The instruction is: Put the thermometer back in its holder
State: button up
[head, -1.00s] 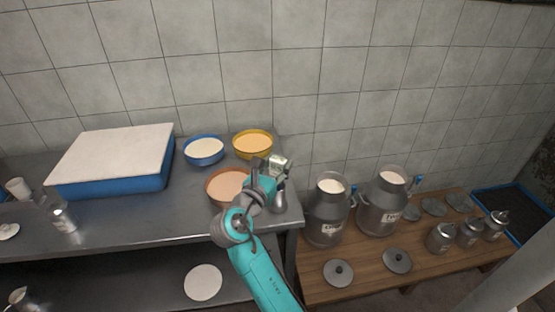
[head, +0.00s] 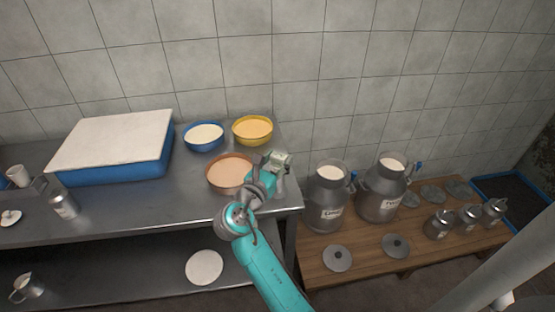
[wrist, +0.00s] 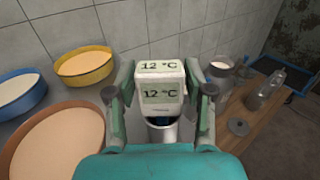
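The thermometer is a white block with a display reading 12 °C (wrist: 160,93), upright in the middle of the wrist view. In the head view the thermometer (head: 281,158) shows at the right end of the steel table. My gripper (wrist: 160,72) has a finger along each side of it and looks shut on it. In the head view my gripper (head: 268,165) partly covers it. A round metal container (wrist: 163,135), probably the holder, is directly below the thermometer, with something dark blue at its mouth. I cannot tell whether the thermometer's lower end is inside.
An orange-brown bowl (head: 222,174), a yellow bowl (head: 252,131) and a blue bowl (head: 204,136) stand left of my gripper. A large blue tray (head: 120,170) is farther left. Milk cans (head: 326,200), lids (head: 337,258) and small jugs (head: 440,225) are on the wooden bench at right.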

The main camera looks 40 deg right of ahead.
jog(key=shift+o, duration=1.2)
jog(key=shift+a, duration=0.1)
jog(key=v, duration=1.1)
jog(key=shift+s+a, duration=0.2)
jog(key=shift+a, duration=0.15)
jog(key=s+a+f+t+y, duration=0.1)
jog(key=s+f+t+y, duration=0.15)
jog(key=f, duration=0.35)
jog(key=s+f+t+y, duration=0.1)
jog(key=f+t+y, duration=0.2)
jog(key=f, duration=0.3)
jog(key=s+a+f+m+t+y, duration=0.1)
jog(key=s+a+f+m+y, duration=0.3)
jog(key=s, duration=0.3)
jog(key=s+a+f+m+y, duration=0.25)
jog(key=s+f+y, duration=0.2)
jog(key=s, duration=0.35)
jog(key=s+a+r+m+t+y, duration=0.1)
jog(key=s+a+r+m, duration=0.1)
jog(key=s+r+m, duration=0.2)
jog(key=s+a+r+m+t+y, duration=0.1)
jog(key=s+r+m, duration=0.4)
jog(key=s+m, duration=0.6)
jog(key=shift+s+a+y, duration=0.5)
jog(key=shift+s+a, duration=0.35)
jog(key=shift+s, duration=0.2)
